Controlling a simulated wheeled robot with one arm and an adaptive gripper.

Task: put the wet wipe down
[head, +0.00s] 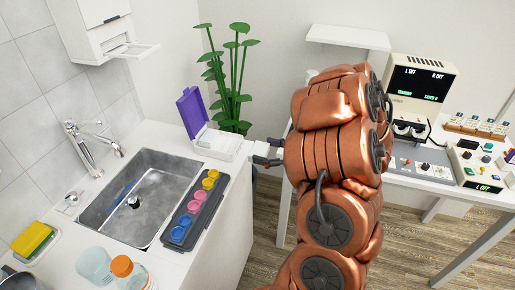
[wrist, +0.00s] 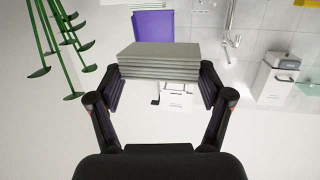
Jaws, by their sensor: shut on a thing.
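My gripper (wrist: 160,76) is shut on a grey stack of thin flat layers (wrist: 158,62), which looks like the folded wet wipe. The stack sits between the two fingertips in the wrist view. In the head view my gripper (head: 266,153) is just off the counter's right edge, to the right of a white box (head: 220,143) with an open purple lid (head: 192,110). The wipe is too small to make out clearly there. The purple lid also shows behind the stack in the wrist view (wrist: 152,24).
A steel sink (head: 150,180) with a tap (head: 80,145) is set in the white counter (head: 215,215). A dark tray of coloured pots (head: 195,208) lies beside it. Jars (head: 125,267) and a yellow sponge (head: 32,238) are at front left. A plant (head: 233,85) stands behind; equipment fills the right desk.

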